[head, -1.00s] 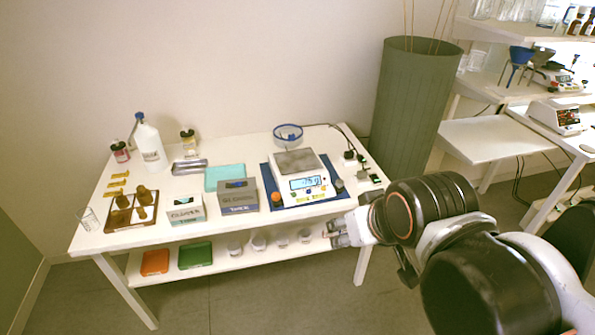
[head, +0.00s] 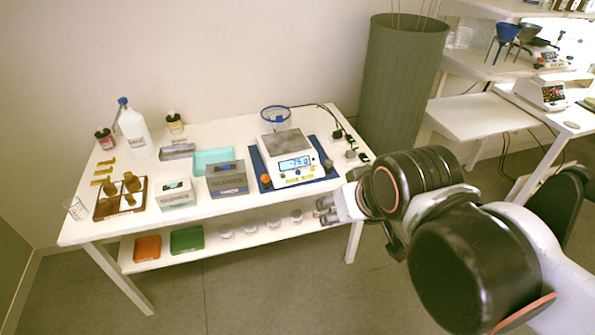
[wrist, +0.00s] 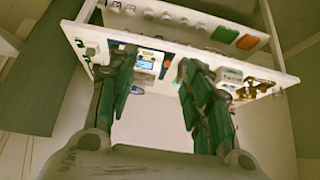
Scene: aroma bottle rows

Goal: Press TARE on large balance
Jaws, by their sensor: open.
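The large balance (head: 290,160) is white with a grey pan and a lit blue display. It stands on a blue mat (head: 328,177) at the right part of the white table. Small buttons sit below its display, too small to read. In the wrist view the balance (wrist: 147,62) appears upside down, partly behind the left finger. My gripper (head: 325,210) is at the table's front right edge, lower right of the balance and apart from it. In the wrist view my gripper (wrist: 155,85) is open, with nothing between its fingers.
A tall green bin (head: 400,85) stands beyond.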

